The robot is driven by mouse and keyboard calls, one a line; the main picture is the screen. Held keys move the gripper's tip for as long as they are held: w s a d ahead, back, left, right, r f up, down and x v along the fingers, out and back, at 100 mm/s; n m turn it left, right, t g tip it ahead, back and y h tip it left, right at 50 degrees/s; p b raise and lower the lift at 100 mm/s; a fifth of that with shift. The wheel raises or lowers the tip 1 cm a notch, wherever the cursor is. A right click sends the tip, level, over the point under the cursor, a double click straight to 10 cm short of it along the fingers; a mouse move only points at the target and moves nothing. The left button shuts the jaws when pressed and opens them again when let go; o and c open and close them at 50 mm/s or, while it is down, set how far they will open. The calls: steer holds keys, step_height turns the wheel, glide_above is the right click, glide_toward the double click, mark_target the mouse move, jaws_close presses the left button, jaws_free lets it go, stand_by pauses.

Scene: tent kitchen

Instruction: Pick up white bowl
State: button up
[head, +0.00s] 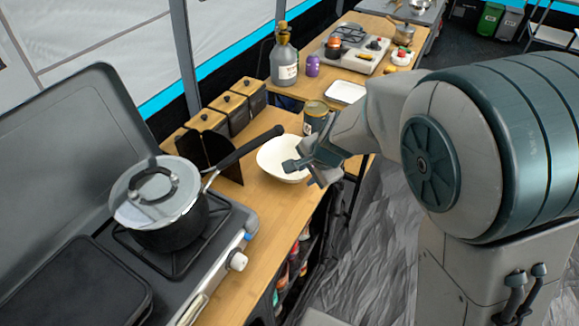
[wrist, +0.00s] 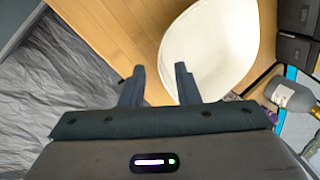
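The white bowl (head: 273,160) sits on the wooden counter, between the stove with the pot and a dark can. In the wrist view the bowl (wrist: 215,45) fills the upper middle and right. My gripper (head: 301,174) is at the bowl's near right side in the head view. In the wrist view my gripper (wrist: 160,76) is open, with its two fingers spread apart. The right fingertip overlaps the bowl's rim and the left one lies over bare wood, left of the bowl. I cannot tell whether a finger touches the bowl.
A lidded pot (head: 165,205) stands on the stove, its handle reaching over the counter towards the bowl. A dark can (head: 315,116) stands behind the bowl. A grey bottle (head: 284,62) and a white tray (head: 345,92) are farther off.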

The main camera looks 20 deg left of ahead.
steer(key=x, duration=0.3)
steer(key=shift+w+a+f, duration=0.1)
steer(key=shift+a+f, duration=0.1)
steer(key=shift+f, duration=0.05)
jaws_close()
